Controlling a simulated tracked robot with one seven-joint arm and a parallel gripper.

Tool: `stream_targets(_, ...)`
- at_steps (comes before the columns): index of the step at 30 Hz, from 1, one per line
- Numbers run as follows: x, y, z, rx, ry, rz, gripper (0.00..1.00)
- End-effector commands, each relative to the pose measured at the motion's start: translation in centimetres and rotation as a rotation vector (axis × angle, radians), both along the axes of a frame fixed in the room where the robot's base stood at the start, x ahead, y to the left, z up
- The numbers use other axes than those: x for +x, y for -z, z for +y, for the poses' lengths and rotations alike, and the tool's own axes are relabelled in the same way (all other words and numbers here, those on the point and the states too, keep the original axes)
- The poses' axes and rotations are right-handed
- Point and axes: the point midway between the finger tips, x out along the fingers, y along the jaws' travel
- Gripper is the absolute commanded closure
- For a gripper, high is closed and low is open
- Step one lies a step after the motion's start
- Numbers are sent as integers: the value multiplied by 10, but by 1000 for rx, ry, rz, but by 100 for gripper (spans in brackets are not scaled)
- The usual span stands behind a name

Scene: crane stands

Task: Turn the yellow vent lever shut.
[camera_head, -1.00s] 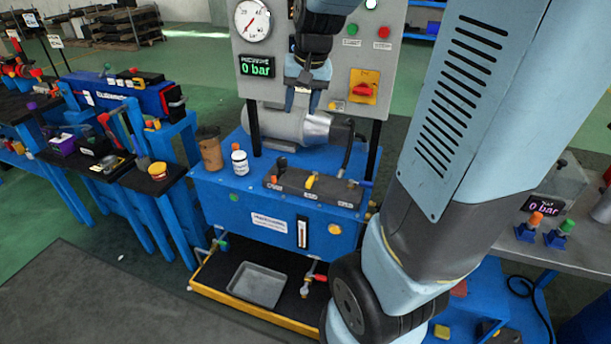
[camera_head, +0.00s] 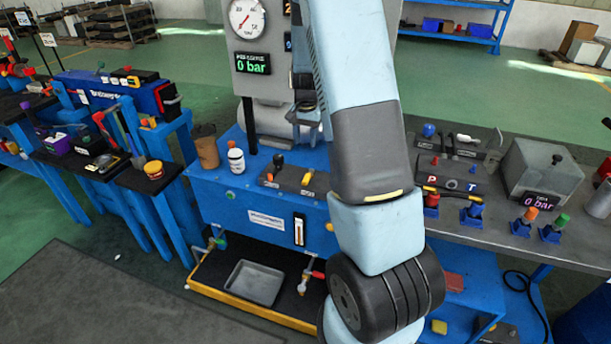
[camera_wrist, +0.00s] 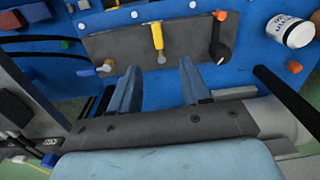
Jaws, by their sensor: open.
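The yellow vent lever (camera_head: 307,178) sits on the dark valve block (camera_head: 290,187) on top of the blue pressure stand. It also shows in the wrist view (camera_wrist: 157,38), pointing roughly along the gap between my fingers. My gripper (camera_wrist: 158,66) is open and empty, its two blue fingers spread on either side of the lever's line, apart from it. In the head view my gripper (camera_head: 303,128) hangs above and behind the block, partly hidden by my arm.
An orange-handled black lever (camera_wrist: 218,40) stands beside the yellow one. A white bottle (camera_head: 236,160) and a brown cup (camera_head: 207,150) stand left of the block. The gauge panel (camera_head: 248,65) reads 0 bar and rises behind. A grey tray (camera_head: 256,283) lies below.

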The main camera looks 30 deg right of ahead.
Motion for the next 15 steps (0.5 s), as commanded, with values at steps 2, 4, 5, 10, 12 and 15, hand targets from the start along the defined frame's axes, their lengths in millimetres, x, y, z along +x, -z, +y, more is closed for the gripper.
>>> stream_targets(2,4,12,-5,-5,16,12,53)
stream_targets(4,5,17,-7,-7,25,17,53)
stream_targets(5,6,19,-8,-8,28,19,53)
stream_targets(10,7,30,-9,-9,33,22,53)
stream_targets(12,6,38,-9,-9,33,23,53)
stream_targets(15,6,53,-9,-10,32,24,53)
